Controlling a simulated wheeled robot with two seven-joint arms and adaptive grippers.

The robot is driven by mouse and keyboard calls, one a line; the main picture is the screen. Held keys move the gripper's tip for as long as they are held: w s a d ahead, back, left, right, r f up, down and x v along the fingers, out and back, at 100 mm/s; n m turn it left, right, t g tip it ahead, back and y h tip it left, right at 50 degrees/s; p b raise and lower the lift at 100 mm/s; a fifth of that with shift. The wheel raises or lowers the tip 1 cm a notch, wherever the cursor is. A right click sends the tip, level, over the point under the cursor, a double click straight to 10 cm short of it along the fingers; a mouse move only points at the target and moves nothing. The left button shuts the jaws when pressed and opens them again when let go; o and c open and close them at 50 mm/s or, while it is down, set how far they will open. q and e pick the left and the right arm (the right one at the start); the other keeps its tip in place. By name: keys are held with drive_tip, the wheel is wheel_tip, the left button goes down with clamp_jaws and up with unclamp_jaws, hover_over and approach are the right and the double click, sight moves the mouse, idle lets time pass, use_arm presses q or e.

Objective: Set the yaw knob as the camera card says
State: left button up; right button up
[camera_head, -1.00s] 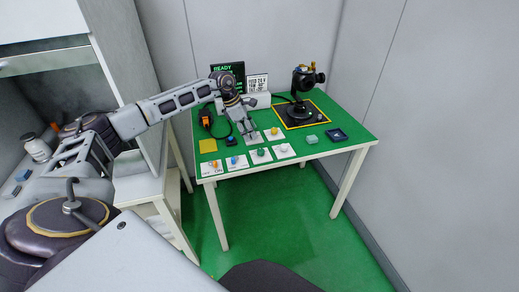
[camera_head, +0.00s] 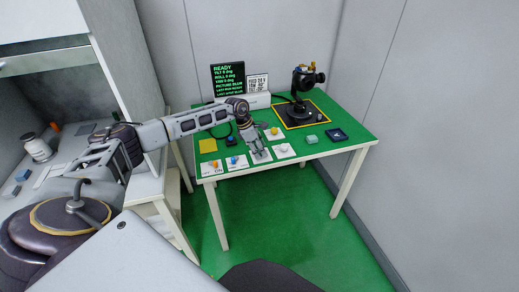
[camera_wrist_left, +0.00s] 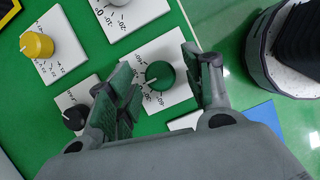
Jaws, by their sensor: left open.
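The camera card (camera_head: 257,84) stands at the table's back; a yaw line seems to be on it, but its figures are too small to read surely. A green knob (camera_wrist_left: 160,75) sits on a white plate with angle marks; I cannot read a name on it. My left gripper (camera_head: 258,153) is open above that plate and hides the knob in the head view. In the left wrist view my left gripper (camera_wrist_left: 166,85) has one finger on each side of the green knob; whether they touch it is unclear. My right gripper is not in view.
Other knobs stand close by: yellow (camera_head: 275,131), white (camera_head: 283,148), blue (camera_head: 234,160) and orange (camera_head: 214,164). A black screen (camera_head: 228,78) reads READY. The gimbal camera (camera_head: 304,80) stands at the back right. A dark blue tray (camera_head: 337,135) lies at the right.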

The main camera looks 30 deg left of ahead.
use_arm(q)
drive_tip(key=shift+c, duration=0.5)
drive_tip(key=c, duration=0.9)
